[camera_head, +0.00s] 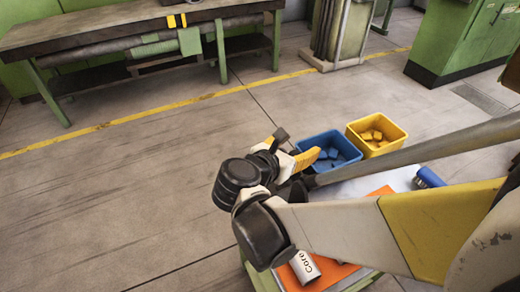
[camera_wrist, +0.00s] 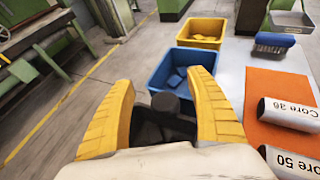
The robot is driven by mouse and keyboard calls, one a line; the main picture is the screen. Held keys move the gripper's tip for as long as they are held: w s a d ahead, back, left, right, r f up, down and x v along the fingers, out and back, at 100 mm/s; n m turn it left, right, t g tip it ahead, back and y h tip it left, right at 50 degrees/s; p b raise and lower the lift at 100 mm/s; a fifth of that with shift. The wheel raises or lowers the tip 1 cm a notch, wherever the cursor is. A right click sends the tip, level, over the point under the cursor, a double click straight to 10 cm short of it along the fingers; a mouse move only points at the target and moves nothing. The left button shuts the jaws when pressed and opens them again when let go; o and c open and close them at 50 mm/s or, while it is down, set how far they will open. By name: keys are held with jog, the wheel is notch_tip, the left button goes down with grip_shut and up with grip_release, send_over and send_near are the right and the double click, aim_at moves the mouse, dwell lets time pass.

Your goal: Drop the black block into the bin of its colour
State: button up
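My gripper (camera_wrist: 161,82) is raised, its two yellow fingers wide apart, with no thing clearly held at the tips. In the head view my gripper (camera_head: 288,150) is left of the blue bin. A dark shape (camera_wrist: 166,104) shows between the finger bases; I cannot tell whether it is the black block or part of my gripper. No other black block is clearly visible. The blue bin (camera_head: 309,141) holds blue blocks and shows just beyond the fingers in the wrist view (camera_wrist: 154,71). The yellow bin (camera_head: 389,150) holds yellow blocks. No black bin is visible.
An orange mat (camera_wrist: 285,88) bears pale cylinders marked Core (camera_wrist: 290,114) on a light tabletop (camera_wrist: 233,80). A blue brush (camera_head: 430,177) lies near the mat. A workbench (camera_head: 120,32) stands at the back left. The floor at left is clear.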

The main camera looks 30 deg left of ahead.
jog(key=s+a+n+y, duration=0.1)
jog(key=s+a, duration=0.3)
jog(key=shift+a+r+y, duration=0.15)
jog(key=shift+a+y, duration=0.15)
notch_tip(320, 180, up, 6)
jog(key=p, duration=0.5)
jog(key=w+d+r+m+h, duration=0.1)
jog(key=w+d+r, duration=0.1)
jog(key=w+d, duration=0.4)
jog(key=w+d+r+m+h+p, duration=0.1)
jog(key=w+d+r+h, duration=0.1)
jog(key=w+d, duration=0.5)
jog(key=w+d+r+m+g+h+p, duration=0.1)
jog(key=w+d, duration=0.5)
jog(key=d, duration=0.9)
jog(key=shift+w+d+r+m, duration=0.15)
jog(key=shift+w+r+m, duration=0.2)
jog(key=shift+r, duration=0.25)
